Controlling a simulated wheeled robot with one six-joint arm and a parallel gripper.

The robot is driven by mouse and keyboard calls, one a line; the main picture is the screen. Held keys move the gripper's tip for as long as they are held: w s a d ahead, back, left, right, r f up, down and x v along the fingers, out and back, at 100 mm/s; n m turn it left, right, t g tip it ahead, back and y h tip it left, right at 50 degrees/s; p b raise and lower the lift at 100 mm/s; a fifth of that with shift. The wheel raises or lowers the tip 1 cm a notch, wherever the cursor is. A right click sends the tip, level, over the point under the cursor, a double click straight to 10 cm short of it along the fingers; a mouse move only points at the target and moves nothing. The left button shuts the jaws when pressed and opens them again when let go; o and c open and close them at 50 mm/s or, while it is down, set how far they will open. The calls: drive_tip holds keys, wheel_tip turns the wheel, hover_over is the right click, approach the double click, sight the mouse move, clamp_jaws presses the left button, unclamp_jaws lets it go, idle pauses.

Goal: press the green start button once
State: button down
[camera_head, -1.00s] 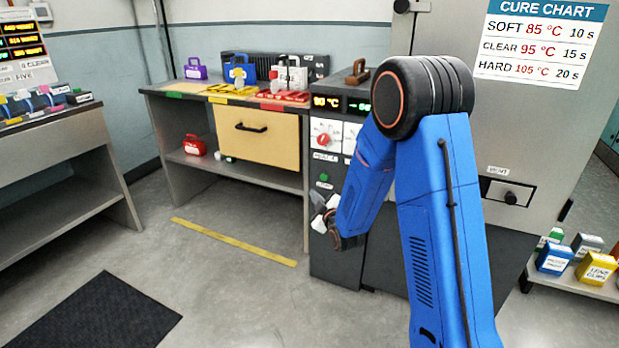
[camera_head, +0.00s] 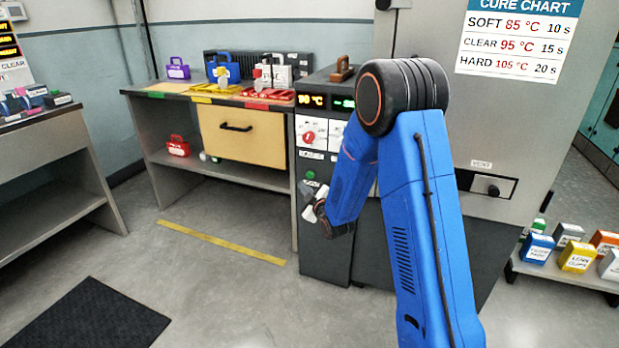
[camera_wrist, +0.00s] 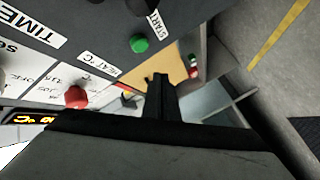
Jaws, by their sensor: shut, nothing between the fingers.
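The green start button (camera_head: 310,175) is on the dark front panel of the control unit, below the red knob. It also shows in the wrist view (camera_wrist: 139,43) beside the START label (camera_wrist: 154,22). My gripper (camera_head: 308,203) is low in front of this panel, just below the button in the head view. In the wrist view my gripper (camera_wrist: 161,78) has its dark fingers together with nothing between them. The fingertips appear beside the button and apart from it in the picture; the exact depth gap cannot be told.
The red knob (camera_head: 308,137) sits above the button, under a lit display (camera_head: 311,101). A workbench (camera_head: 165,92) with a tan drawer (camera_head: 240,140) stands to the left. A vent handle (camera_head: 487,185) is on the grey cabinet at right. The floor in front is open.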

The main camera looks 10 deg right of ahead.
drive_tip(key=shift+w+d, duration=0.65)
drive_tip(key=shift+w, duration=0.2)
drive_tip(key=shift+w+d, duration=0.6)
drive_tip(key=shift+w, duration=0.25)
drive_tip(key=shift+w+d, duration=0.1)
idle(0.9)
drive_tip(key=shift+w+d, duration=0.15)
drive_tip(key=shift+w, duration=0.1)
drive_tip(key=shift+w+d, duration=0.35)
drive_tip(key=shift+w, duration=0.1)
idle(1.1)
drive_tip(key=shift+s+a, duration=0.1)
idle(0.3)
drive_tip(key=shift+s+a, duration=0.5)
drive_tip(key=shift+s, duration=0.25)
drive_tip(key=shift+s+a, duration=0.75)
drive_tip(key=shift+s, duration=0.25)
drive_tip(key=shift+s+a, duration=0.7)
drive_tip(key=shift+s, duration=0.3)
